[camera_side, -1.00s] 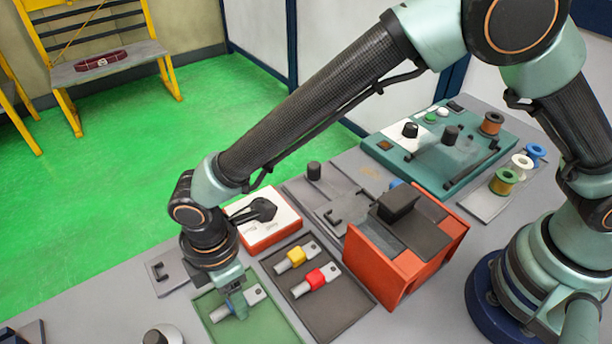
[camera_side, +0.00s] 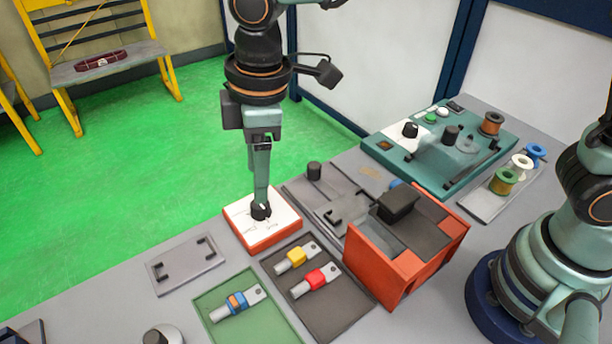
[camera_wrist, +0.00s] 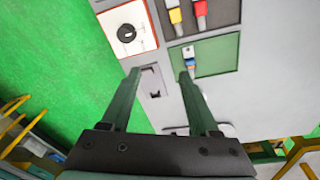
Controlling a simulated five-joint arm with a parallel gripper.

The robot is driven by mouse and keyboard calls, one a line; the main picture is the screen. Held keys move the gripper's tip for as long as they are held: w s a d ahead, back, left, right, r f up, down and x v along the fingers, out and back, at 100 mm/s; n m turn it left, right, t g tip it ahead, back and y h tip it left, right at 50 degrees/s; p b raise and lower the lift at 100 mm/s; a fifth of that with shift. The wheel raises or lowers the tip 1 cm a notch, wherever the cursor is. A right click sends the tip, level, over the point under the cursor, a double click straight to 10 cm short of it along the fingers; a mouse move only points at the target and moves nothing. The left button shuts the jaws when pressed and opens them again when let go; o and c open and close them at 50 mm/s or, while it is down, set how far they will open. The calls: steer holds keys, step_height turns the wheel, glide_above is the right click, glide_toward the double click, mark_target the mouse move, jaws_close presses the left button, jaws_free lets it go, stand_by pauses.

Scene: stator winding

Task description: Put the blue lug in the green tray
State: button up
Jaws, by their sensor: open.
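The blue lug (camera_side: 238,301), a silver terminal with a blue band that has an orange stripe, lies flat in the green tray (camera_side: 270,328). In the wrist view the blue lug (camera_wrist: 190,60) lies in the green tray (camera_wrist: 222,55), beyond the right fingertip. My gripper (camera_side: 261,198) points down, raised, and in the side view it overlaps the white-topped orange box behind the tray. In the wrist view my gripper (camera_wrist: 160,74) has its fingers wide apart with nothing between them. It is clear of the lug.
A dark tray (camera_side: 333,315) beside the green one holds a yellow lug (camera_side: 297,257) and a red lug (camera_side: 315,279). The orange box (camera_side: 265,232) has a black knob (camera_wrist: 126,33). A larger orange fixture (camera_side: 400,260) stands to the right. A grey plate (camera_side: 185,265) lies left.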

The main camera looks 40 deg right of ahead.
steer(key=s+d+r+m+t, duration=0.2)
steer(key=d+m, duration=0.5)
steer(key=d, duration=0.7)
steer(key=s+d+r+m+t+h, duration=0.1)
steer(key=d+m, duration=0.5)
steer(key=d, duration=0.8)
step_height(320, 180, up, 2)
steer(key=shift+s+d+r+m+t, duration=0.15)
steer(key=shift+s+d+m+t, duration=0.2)
steer(key=shift+s+t, duration=0.5)
steer(key=shift+a, duration=0.15)
steer(key=o, duration=0.6)
steer(key=shift+m, duration=0.25)
steer(key=d+f+m+g, duration=0.1)
steer(key=f+m+g, duration=0.1)
steer(key=m, duration=0.4)
steer(key=w+f+m+g, duration=0.1)
steer(key=f+m, duration=0.3)
steer(key=m, duration=0.1)
steer(key=d+f+m+g, duration=0.1)
steer(key=f+m+g, duration=0.1)
steer(key=f+m, duration=0.2)
steer(key=shift+w+d+f+m+g, duration=0.1)
steer(key=shift+d+m+g, duration=0.1)
steer(key=shift+m, duration=0.45)
steer(key=shift+w+d+m+g, duration=0.1)
steer(key=shift+m+g, duration=0.05)
steer(key=shift+m, duration=0.5)
